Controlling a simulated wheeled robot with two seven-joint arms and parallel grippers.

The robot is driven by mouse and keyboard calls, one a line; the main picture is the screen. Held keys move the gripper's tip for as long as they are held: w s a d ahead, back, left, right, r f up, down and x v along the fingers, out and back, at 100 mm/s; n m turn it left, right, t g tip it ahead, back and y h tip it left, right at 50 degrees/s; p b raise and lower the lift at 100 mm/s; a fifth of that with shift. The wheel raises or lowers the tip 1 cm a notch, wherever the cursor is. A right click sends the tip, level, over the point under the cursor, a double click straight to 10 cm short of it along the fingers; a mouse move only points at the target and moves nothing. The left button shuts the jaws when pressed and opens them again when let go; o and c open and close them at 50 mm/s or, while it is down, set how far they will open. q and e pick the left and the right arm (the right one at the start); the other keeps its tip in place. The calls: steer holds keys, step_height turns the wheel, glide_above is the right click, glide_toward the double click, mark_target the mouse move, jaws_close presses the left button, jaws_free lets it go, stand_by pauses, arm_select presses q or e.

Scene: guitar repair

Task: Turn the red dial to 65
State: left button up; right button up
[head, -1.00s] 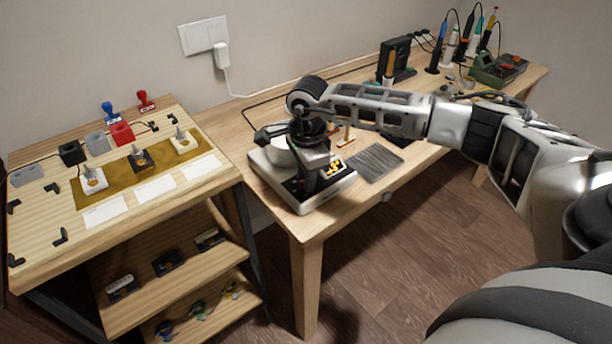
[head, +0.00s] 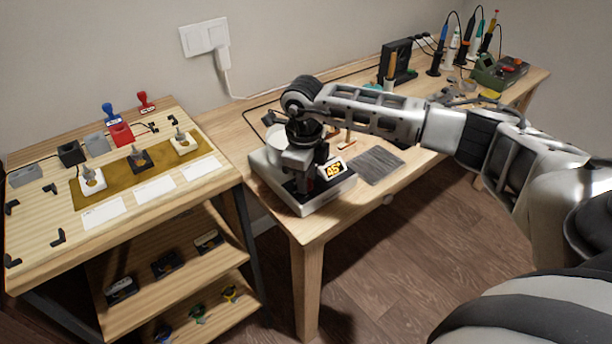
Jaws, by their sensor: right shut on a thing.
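A white device (head: 318,203) with a dark front panel sits on the near left corner of the wooden table. Its small display (head: 334,170) shows 45 in orange. A round white part (head: 275,138) on top of the device shows behind my arm. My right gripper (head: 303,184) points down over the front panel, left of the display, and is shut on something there. The red dial is hidden by the gripper, apart from perhaps a trace of red at the fingertips. My left gripper is not in view.
A dark grey mat (head: 377,165) lies right of the device. A side bench (head: 130,235) with stamps and small parts stands at the left. Soldering tools and a green meter (head: 497,72) are at the table's far end. The table's front edge is close to the device.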

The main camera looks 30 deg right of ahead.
steer(key=shift+w+r+m, duration=0.1)
steer(key=shift+m, duration=0.3)
steer(key=o, duration=1)
steer(key=r, duration=1.6)
steer(key=shift+s+a+b, duration=0.3)
steer(key=shift+a+b, duration=0.05)
steer(key=shift+a, duration=0.05)
steer(key=shift+f, duration=0.1)
